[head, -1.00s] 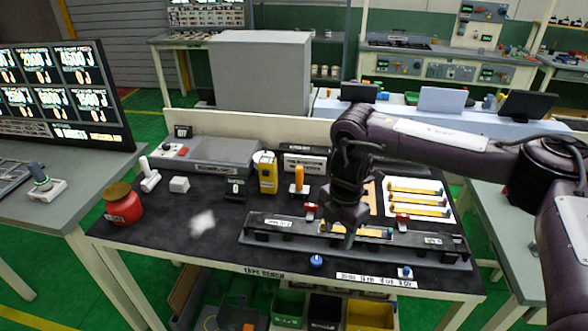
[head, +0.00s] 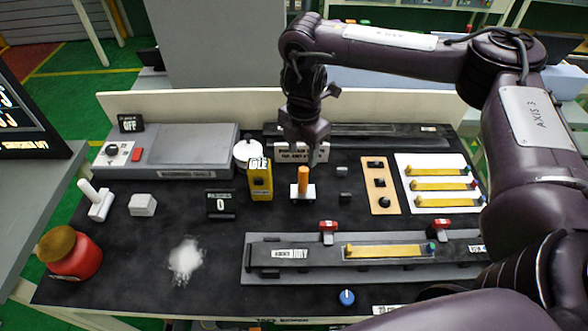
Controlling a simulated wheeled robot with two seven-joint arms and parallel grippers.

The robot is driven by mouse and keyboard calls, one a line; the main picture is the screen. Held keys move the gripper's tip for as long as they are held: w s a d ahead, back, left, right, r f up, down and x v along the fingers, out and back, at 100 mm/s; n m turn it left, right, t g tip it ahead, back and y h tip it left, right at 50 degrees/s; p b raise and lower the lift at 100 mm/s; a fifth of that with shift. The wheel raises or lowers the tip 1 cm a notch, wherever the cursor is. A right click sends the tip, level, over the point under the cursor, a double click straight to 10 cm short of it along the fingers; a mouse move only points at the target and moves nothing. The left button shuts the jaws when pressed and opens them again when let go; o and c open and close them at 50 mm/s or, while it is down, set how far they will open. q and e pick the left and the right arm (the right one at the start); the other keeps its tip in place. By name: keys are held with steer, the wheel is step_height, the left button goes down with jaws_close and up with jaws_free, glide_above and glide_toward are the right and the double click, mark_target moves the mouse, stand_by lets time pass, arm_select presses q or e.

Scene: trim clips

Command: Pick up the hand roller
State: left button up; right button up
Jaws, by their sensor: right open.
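An upright orange handle on a small white base, which looks like the hand roller (head: 303,176), stands on the black bench top near its middle. My right gripper (head: 303,146) points down just above and behind the handle in the head view. It is open and empty, and I see a gap to the handle but cannot judge its depth. A white-handled tool on a white base (head: 97,202) stands at the left of the bench. My left gripper is not in view.
A yellow device (head: 260,182) stands close left of the orange handle. A black fixture with a yellow strip (head: 384,251) lies in front, and an orange plate (head: 379,187) lies to the right. A red jar (head: 76,257) is at front left.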

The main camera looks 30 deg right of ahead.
mark_target(304, 169)
steer(key=shift+s+f, duration=0.3)
steer(key=shift+f, duration=0.35)
steer(key=shift+s+f, duration=0.25)
steer(key=shift+f, duration=2.75)
steer(key=shift+c, duration=2.4)
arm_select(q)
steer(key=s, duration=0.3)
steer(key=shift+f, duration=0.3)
arm_select(e)
jaws_close()
